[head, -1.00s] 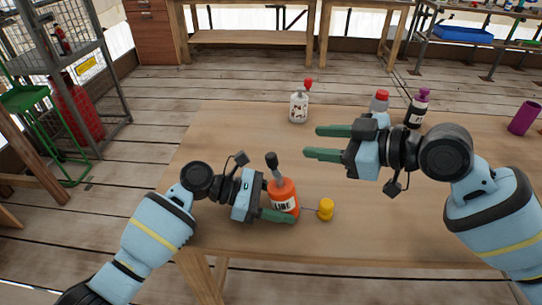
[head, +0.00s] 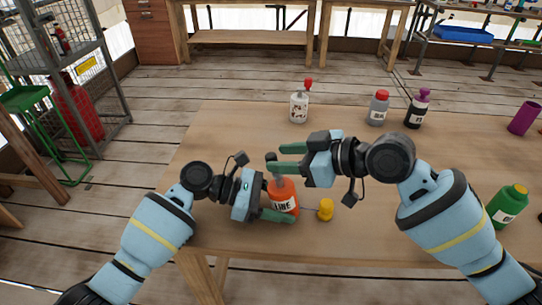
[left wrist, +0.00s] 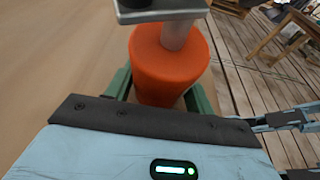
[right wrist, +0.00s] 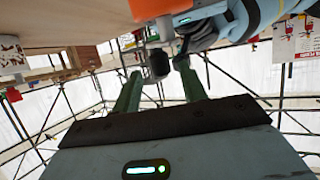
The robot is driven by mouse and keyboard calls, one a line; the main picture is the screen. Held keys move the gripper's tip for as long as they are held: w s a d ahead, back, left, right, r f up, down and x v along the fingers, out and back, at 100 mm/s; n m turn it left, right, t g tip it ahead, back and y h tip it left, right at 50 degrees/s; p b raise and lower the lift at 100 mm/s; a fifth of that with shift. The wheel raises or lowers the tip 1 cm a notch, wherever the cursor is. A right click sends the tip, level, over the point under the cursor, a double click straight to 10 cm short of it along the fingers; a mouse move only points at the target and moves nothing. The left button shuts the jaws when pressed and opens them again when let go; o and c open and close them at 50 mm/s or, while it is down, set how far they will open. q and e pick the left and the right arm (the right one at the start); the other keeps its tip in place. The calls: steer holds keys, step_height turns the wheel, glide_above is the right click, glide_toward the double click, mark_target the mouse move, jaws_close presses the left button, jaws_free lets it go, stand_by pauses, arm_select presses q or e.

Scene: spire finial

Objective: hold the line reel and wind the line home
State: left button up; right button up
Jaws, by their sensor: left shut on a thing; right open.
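The orange line reel (head: 283,196), labelled "LINE", stands on the table with a grey stem and dark knob on top. My left gripper (head: 277,199) is shut on the reel's body; the orange body also fills the middle of the left wrist view (left wrist: 168,65). A thin line runs from the reel to a yellow bobbin-like piece (head: 325,210) on the table at its right. My right gripper (head: 288,158) is open, its green fingers pointing left close to the dark knob (head: 271,158). In the right wrist view the knob (right wrist: 158,64) shows beyond and between the fingertips.
A white bottle with a red top (head: 299,106), a grey bottle with a red cap (head: 378,108) and a dark bottle with a purple top (head: 417,110) stand farther back. A green bottle (head: 508,204) and purple cup (head: 523,118) are at the right.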

mark_target(272, 154)
steer(key=shift+x, duration=1.8)
steer(key=shift+c, duration=0.2)
jaws_close()
steer(key=shift+w+d+t, duration=0.1)
steer(key=shift+t, duration=0.2)
steer(key=shift+d+m+t+h, duration=0.1)
steer(key=shift+m+t+h, duration=0.55)
steer(key=shift+m+t, duration=0.25)
steer(key=shift+d+m+t+h, duration=0.15)
steer(key=shift+m+t+h, duration=0.6)
steer(key=shift+t, duration=0.25)
steer(key=shift+d+r+m+t+h, duration=0.1)
steer(key=shift+d+m+t+h, duration=0.1)
steer(key=shift+m+t+h, duration=0.5)
